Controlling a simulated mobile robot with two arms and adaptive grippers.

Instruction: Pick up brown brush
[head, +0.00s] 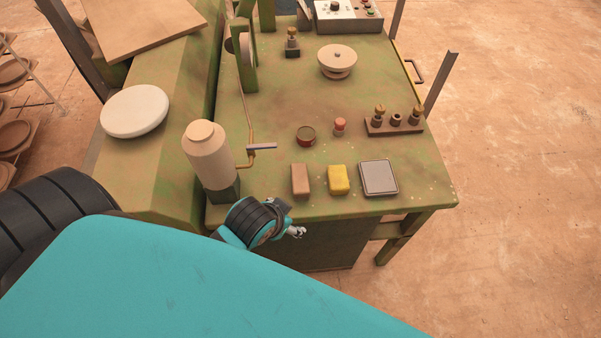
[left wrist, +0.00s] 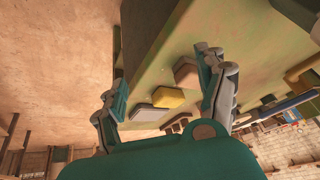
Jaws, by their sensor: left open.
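The brown brush (head: 300,180) looks like a small brown block lying on the green table, left of a yellow block (head: 337,180); I cannot make out bristles. In the left wrist view the brush (left wrist: 186,72) shows between the fingers, nearer the right-hand one. My left gripper (left wrist: 162,70) is open and empty, with its fingers apart from the brush. In the head view part of my left gripper (head: 297,232) shows at the table's front edge, in front of the brush; its fingers are mostly hidden. My right gripper is not in view.
A grey flat pad (head: 379,177) lies right of the yellow block. A tall beige canister (head: 209,156) stands to the left, with a small lever (head: 261,147) beside it. The table's right front corner is clear.

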